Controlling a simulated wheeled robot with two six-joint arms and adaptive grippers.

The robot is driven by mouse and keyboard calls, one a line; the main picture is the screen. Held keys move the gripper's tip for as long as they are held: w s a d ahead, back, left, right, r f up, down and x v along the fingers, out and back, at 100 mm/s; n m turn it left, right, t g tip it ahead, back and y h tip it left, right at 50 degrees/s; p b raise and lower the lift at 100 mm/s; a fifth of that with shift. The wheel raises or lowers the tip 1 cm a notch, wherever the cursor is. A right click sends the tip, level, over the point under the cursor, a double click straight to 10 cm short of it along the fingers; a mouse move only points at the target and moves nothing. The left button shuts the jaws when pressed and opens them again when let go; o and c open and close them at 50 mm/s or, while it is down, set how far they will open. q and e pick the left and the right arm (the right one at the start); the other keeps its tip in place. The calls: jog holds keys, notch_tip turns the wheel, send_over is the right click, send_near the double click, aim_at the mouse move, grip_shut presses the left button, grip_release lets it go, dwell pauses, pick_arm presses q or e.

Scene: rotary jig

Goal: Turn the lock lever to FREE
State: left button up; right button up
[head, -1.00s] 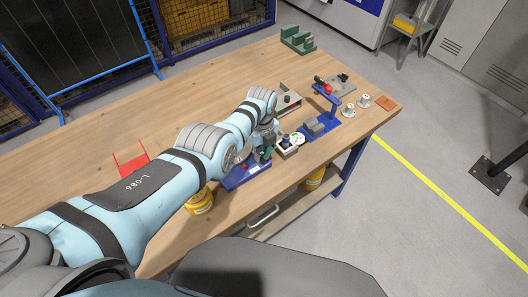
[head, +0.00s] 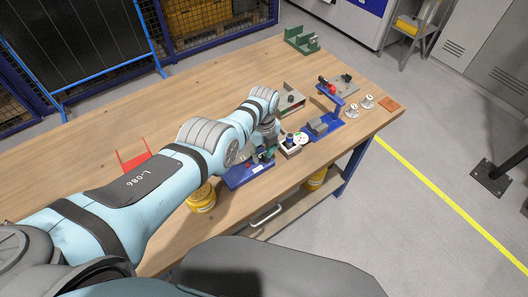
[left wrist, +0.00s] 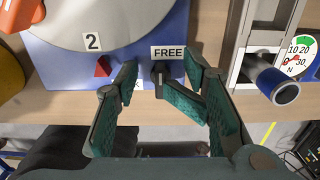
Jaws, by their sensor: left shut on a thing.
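The blue rotary jig (head: 238,180) stands near the table's front edge, partly hidden by my left arm. In the left wrist view its blue front face (left wrist: 70,75) carries a grey disc (left wrist: 95,20) marked 2 and a red pointer (left wrist: 103,67). The black lock lever (left wrist: 160,70) sits just below the white FREE label (left wrist: 168,52). A second label left of the lever is mostly hidden by a finger. My left gripper (left wrist: 162,82) has its green-padded fingers on both sides of the lever and is shut on it; it also shows in the head view (head: 268,155). My right gripper is not seen.
A gauge (left wrist: 302,55) and a blue-ended cylinder (left wrist: 275,84) are close to the right of the gripper. A blue stand (head: 322,128) is farther right. A yellow container (head: 202,198) is near the front edge. The table's left part is mostly clear.

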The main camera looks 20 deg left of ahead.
aim_at(263, 154)
pick_arm(q)
jog(key=shift+f, duration=0.1)
dwell(0.3)
jog(key=shift+w+r, duration=0.1)
jog(key=shift+r, duration=0.4)
notch_tip(263, 154, up, 11)
